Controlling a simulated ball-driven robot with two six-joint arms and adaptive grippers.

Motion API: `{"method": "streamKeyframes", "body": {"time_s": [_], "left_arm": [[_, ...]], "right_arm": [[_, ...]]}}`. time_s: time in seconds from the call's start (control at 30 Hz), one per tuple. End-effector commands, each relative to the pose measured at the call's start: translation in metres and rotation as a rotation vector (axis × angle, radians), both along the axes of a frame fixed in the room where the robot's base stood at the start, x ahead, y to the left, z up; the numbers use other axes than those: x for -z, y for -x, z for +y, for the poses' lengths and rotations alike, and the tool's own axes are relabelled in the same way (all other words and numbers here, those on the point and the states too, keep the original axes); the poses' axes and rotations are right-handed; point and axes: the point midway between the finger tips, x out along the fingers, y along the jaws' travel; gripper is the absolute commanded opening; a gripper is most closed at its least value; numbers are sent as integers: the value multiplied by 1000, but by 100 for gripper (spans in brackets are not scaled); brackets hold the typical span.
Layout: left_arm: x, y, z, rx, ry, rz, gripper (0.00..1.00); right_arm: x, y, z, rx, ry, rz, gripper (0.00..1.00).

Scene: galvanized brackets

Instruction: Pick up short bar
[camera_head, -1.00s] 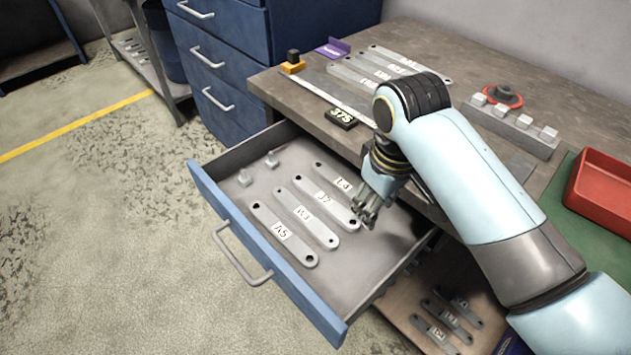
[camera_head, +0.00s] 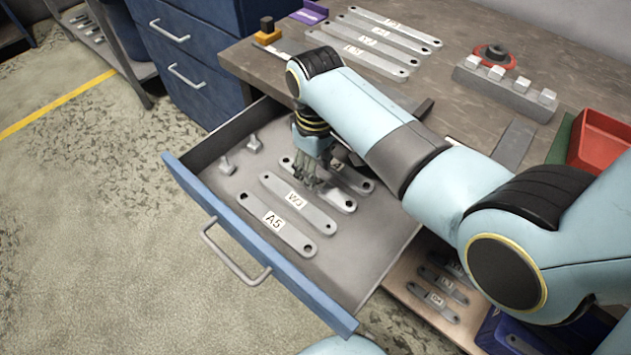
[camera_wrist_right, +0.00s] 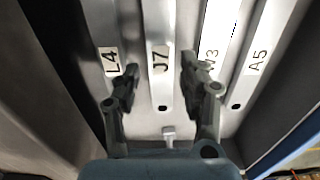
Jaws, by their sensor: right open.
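Several short grey bars lie side by side in the open drawer (camera_head: 228,172). They are the A5 bar (camera_head: 296,238), the W3 bar (camera_head: 318,219), the J7 bar (camera_head: 344,204) and the L4 bar (camera_head: 358,182). My right gripper (camera_head: 311,183) points down into the drawer over the J7 bar and hides part of it. In the right wrist view its open fingers (camera_wrist_right: 160,72) stand on either side of the J7 bar (camera_wrist_right: 158,28), with nothing held. I cannot tell how far the fingertips are above the drawer floor. My left gripper is not in view.
Longer bars (camera_head: 375,42) lie on the bench top behind the drawer. A block with pale cubes (camera_head: 505,88) and a red tray (camera_head: 600,143) are at the right. Dark bars (camera_head: 440,285) lie on a lower shelf.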

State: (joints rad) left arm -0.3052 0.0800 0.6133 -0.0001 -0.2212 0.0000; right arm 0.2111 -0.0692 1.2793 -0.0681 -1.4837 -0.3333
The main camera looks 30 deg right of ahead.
Motion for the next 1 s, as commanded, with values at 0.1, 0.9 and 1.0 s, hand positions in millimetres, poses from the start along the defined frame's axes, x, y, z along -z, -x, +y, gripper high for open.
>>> {"method": "streamKeyframes", "body": {"time_s": [0.1, 0.9, 1.0], "left_arm": [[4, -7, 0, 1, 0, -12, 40], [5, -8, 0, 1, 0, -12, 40], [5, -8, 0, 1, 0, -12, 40]], "right_arm": [[20, 1, 1, 0, 1, 2, 42], [29, 0, 1, 1, 0, -1, 0], [29, 0, 1, 1, 0, -1, 0]]}}
